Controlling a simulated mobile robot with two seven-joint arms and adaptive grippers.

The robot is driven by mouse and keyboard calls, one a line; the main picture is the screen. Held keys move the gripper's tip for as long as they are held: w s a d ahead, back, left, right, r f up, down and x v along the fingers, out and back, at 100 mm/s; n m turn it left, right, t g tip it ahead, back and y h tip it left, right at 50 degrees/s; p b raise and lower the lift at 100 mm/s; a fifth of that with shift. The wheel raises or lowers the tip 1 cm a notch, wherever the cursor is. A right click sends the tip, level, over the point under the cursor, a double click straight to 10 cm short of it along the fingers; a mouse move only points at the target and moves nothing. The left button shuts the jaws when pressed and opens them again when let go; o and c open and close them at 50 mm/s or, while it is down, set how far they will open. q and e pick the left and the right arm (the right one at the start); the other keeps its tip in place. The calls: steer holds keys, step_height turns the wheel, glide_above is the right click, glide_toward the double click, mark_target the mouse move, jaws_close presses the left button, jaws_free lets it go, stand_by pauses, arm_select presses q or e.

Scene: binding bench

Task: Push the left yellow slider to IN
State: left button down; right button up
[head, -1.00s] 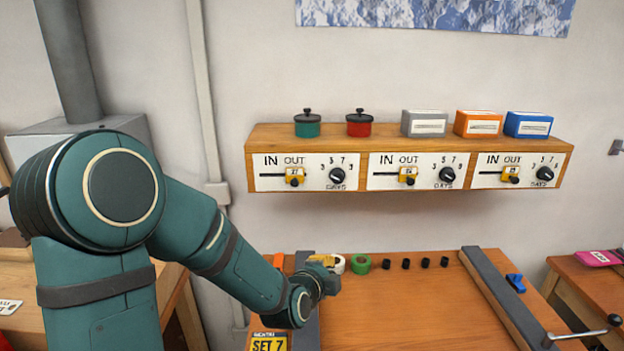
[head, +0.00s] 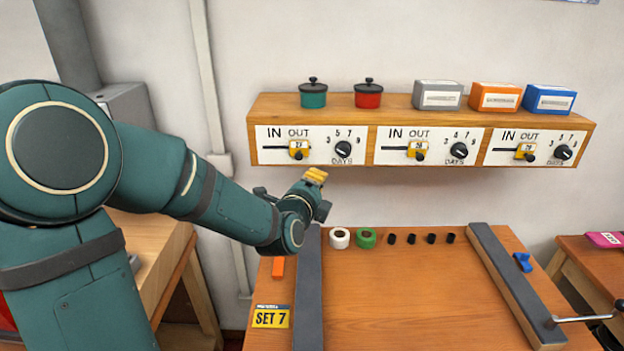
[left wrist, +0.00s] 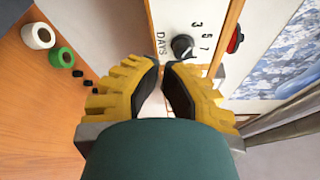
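The left yellow slider (head: 298,149) sits under OUT, at the right end of its slot on the left white panel (head: 271,155). My left gripper (head: 316,176) is below that panel and in front of the wall, apart from the slider. In the left wrist view its yellow-backed fingers (left wrist: 160,62) nearly meet at the tips, with nothing held between them. Beyond them are the left panel's black dial (left wrist: 182,47) and DAYS lettering. The slider does not show in the left wrist view. My right gripper is not in view.
The wooden shelf (head: 400,109) carries a green pot (head: 313,95), a red pot (head: 368,96) and boxes. Two more panels with yellow sliders (head: 418,149) (head: 525,151) are to the right. Tape rolls (head: 340,238) (head: 366,238) lie on the bench below; the air under the shelf is clear.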

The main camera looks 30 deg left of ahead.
mark_target(291, 157)
arm_select(q)
steer(key=x, duration=0.8)
steer(key=shift+w+p, duration=0.2)
steer(key=shift+p, duration=0.1)
steer(key=s+a, duration=0.1)
steer(key=s+a+r, duration=0.1)
steer(key=shift+s+a, duration=0.15)
steer(key=shift+a, duration=0.25)
steer(key=shift+s+a, duration=0.1)
steer(key=shift+a, duration=0.05)
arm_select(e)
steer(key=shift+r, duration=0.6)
arm_select(q)
steer(key=shift+a, duration=0.1)
steer(key=shift+s+a, duration=0.2)
steer(key=shift+a, duration=0.15)
steer(key=s+a+b, duration=0.2)
steer(key=a, duration=0.1)
steer(key=s+a+b, duration=0.1)
steer(key=a, duration=0.1)
steer(key=shift+a+b, duration=0.1)
steer(key=shift+b, duration=0.3)
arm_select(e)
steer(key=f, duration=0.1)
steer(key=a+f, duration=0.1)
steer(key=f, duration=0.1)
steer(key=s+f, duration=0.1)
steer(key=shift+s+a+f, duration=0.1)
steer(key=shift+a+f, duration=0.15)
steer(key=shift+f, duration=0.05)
